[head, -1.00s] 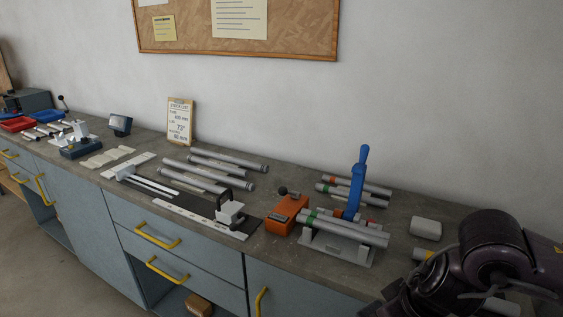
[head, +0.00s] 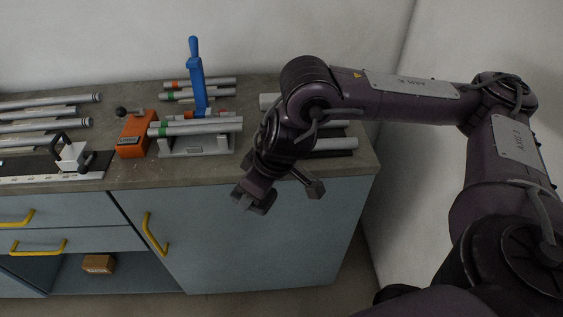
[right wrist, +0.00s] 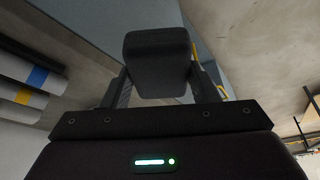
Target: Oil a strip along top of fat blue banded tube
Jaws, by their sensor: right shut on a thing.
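The blue-banded tube (right wrist: 38,76) shows at the left of the right wrist view, pale with a broad blue band. In the head view my right arm hides most of the tubes at the bench's right end, and I cannot make out the blue band there. My right gripper (head: 254,195) is in front of the bench edge, apart from the tubes. In the right wrist view my right gripper (right wrist: 160,80) is shut on a dark block (right wrist: 158,58) between its fingers. My left gripper is not in view.
A thinner yellow-banded tube (right wrist: 22,96) lies beside the blue-banded one. On the bench (head: 230,172), a grey rack (head: 195,147) holds tubes, with a blue upright tool (head: 197,85) above and an orange block (head: 133,135) at its left. A wall rises at the right.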

